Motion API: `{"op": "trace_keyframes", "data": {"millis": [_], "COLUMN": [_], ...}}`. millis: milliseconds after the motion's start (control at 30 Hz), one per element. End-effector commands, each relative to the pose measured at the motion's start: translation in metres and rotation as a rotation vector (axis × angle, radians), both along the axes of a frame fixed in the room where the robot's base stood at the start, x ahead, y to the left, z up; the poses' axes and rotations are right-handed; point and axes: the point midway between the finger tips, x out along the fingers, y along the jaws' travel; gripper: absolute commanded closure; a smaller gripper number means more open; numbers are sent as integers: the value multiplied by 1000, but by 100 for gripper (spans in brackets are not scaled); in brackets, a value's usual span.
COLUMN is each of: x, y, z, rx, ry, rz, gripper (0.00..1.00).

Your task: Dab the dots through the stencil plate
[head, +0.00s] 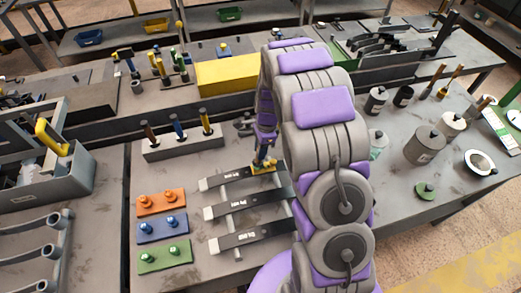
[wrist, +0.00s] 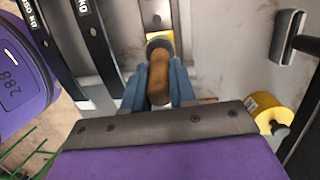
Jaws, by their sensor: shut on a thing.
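My gripper (head: 263,150) is shut on a tool with a brown wooden handle (wrist: 158,80). The blue fingers (wrist: 158,72) sit on both sides of the handle. A grey collar shows at the tool's far end, against a small yellow piece (wrist: 160,37); I cannot tell whether they touch. In the head view a yellow piece with knobs (head: 264,168) lies below my fingers, by the uppermost of three dark labelled strips (head: 240,178). I cannot make out which piece is the stencil plate, nor any dots; the tool's tip is hidden.
Orange (head: 161,202), blue (head: 162,228) and green (head: 164,256) blocks with knobs stand left of the strips. A grey block (head: 184,144) holds three upright handled tools. Cans and a large grey cylinder (head: 424,145) stand at right. A yellow roll (wrist: 268,108) is close right of my fingers.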

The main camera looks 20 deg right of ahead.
Motion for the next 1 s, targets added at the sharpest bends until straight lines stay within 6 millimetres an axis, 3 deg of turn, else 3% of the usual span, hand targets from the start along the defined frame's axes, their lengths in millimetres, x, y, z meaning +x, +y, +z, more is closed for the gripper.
{"op": "trace_keyframes", "data": {"millis": [667,1000], "x": [1,0], "y": [0,0], "z": [51,54], "rx": [0,0], "ry": [-2,0], "rz": [-1,-1], "gripper": [100,100]}}
